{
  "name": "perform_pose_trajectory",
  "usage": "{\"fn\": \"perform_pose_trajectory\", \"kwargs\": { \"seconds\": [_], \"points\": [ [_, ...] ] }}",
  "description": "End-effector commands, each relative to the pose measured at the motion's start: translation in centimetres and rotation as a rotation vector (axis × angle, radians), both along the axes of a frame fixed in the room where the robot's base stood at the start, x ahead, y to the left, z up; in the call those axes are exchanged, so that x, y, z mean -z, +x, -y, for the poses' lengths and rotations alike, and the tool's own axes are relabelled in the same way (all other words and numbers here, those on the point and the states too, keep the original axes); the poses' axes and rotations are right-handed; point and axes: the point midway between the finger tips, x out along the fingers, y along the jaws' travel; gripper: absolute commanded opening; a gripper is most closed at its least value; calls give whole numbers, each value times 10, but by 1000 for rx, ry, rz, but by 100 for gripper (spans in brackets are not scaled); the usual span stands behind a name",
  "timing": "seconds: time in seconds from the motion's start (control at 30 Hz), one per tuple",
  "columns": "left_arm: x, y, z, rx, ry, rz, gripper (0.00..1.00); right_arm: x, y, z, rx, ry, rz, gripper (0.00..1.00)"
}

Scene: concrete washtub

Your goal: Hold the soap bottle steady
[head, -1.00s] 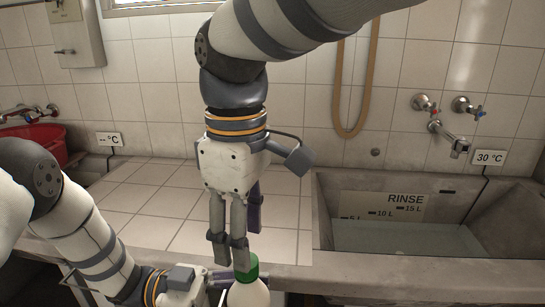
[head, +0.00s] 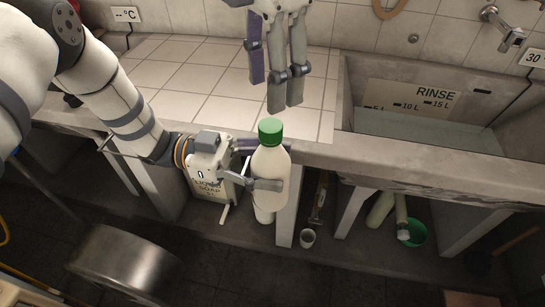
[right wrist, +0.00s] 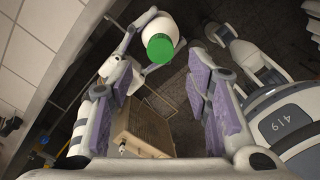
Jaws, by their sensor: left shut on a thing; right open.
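The soap bottle (head: 270,165) is white with a green cap and stands upright in front of the counter's front edge. My left gripper (head: 272,166) is shut around its body from the left, holding it in the air. The bottle also shows in the right wrist view (right wrist: 160,30), its green cap facing the camera. My right gripper (head: 278,88) is open and empty, pointing down over the tiled counter, above and behind the bottle. In the right wrist view its purple-padded fingers (right wrist: 160,105) are spread wide, with the bottle beyond them.
The tiled counter (head: 190,75) is bare. The concrete basin (head: 430,125) with a RINSE level plate stands at right.

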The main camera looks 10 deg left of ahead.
Motion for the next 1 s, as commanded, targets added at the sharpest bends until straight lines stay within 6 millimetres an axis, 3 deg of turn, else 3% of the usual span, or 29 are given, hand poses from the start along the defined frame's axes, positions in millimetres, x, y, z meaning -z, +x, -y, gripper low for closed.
{"fn": "perform_pose_trajectory", "kwargs": {
  "seconds": [0.4, 0.8, 1.0],
  "points": [
    [-1, 0, 0, 0, -2, 1, 0, 65, -1, 0, 1, -1, -3, 45],
    [-1, 0, 0, 0, -2, 1, 0, 73, 0, 0, 2, 1, -1, 45],
    [-1, 0, 0, 0, -2, 1, 0, 72, 0, 0, 2, 1, -1, 0]
  ]
}}
